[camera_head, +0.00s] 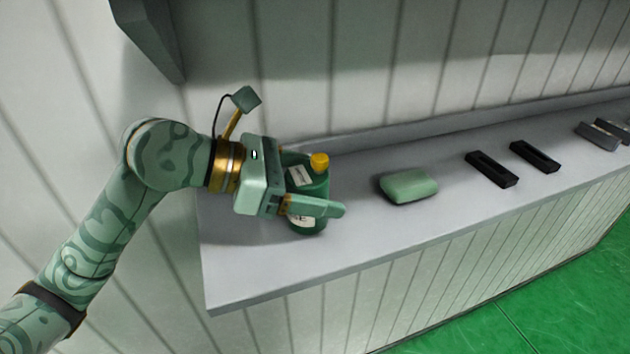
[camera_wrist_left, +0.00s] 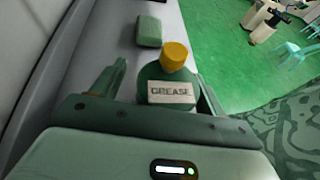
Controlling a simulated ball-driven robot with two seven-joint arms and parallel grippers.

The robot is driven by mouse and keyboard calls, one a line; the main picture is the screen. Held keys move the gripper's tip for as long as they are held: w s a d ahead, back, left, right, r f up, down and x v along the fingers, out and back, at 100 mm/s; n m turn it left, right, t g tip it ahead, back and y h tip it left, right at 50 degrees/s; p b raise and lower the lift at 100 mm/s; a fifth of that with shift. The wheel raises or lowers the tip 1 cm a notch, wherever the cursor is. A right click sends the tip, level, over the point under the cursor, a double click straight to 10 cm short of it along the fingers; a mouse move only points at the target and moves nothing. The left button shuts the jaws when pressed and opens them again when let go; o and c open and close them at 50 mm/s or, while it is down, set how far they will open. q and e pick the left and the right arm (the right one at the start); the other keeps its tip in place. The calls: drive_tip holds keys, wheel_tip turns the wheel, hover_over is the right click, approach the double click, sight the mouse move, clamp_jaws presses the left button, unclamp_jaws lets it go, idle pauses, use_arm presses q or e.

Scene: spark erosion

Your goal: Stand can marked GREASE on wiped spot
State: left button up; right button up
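The can marked GREASE is a dark green can (camera_head: 319,183) with a yellow cap, upright on the left part of the grey shelf. In the left wrist view the can (camera_wrist_left: 168,78) faces me with its GREASE label readable. My left gripper (camera_head: 312,190) reaches in from the left with its fingers on either side of the can. In the left wrist view a gap shows between the left-hand finger and the can, so the gripper looks open around it. The right-hand finger is close to the can; touch cannot be told. I cannot make out a wiped spot. My right gripper is out of view.
A pale green block (camera_head: 408,186), sponge-like, lies right of the can on the shelf (camera_head: 260,275). Black holders (camera_head: 491,169) and (camera_head: 535,156) lie further right, then grey pieces (camera_head: 598,134). A panelled wall runs behind. Bare shelf shows between can and block.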

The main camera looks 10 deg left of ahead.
use_arm(q)
drive_tip(key=shift+s+d, duration=0.1)
drive_tip(key=shift+d, duration=0.1)
drive_tip(key=shift+r, duration=0.2)
drive_tip(key=shift+a+r, duration=0.1)
drive_tip(key=shift+a, duration=0.2)
drive_tip(key=s+a+b, duration=0.1)
drive_tip(key=s+a, duration=0.1)
drive_tip(key=a, duration=0.2)
drive_tip(key=s+a+r+b, duration=0.1)
drive_tip(key=s+a+b, duration=0.1)
drive_tip(key=a, duration=0.3)
drive_tip(key=s+a+b, duration=0.2)
drive_tip(key=a, duration=0.2)
drive_tip(key=shift+s+a+r, duration=0.15)
drive_tip(key=shift+r, duration=0.05)
drive_tip(key=shift+b+v, duration=0.35)
drive_tip(key=shift+v, duration=0.4)
drive_tip(key=shift+f, duration=0.1)
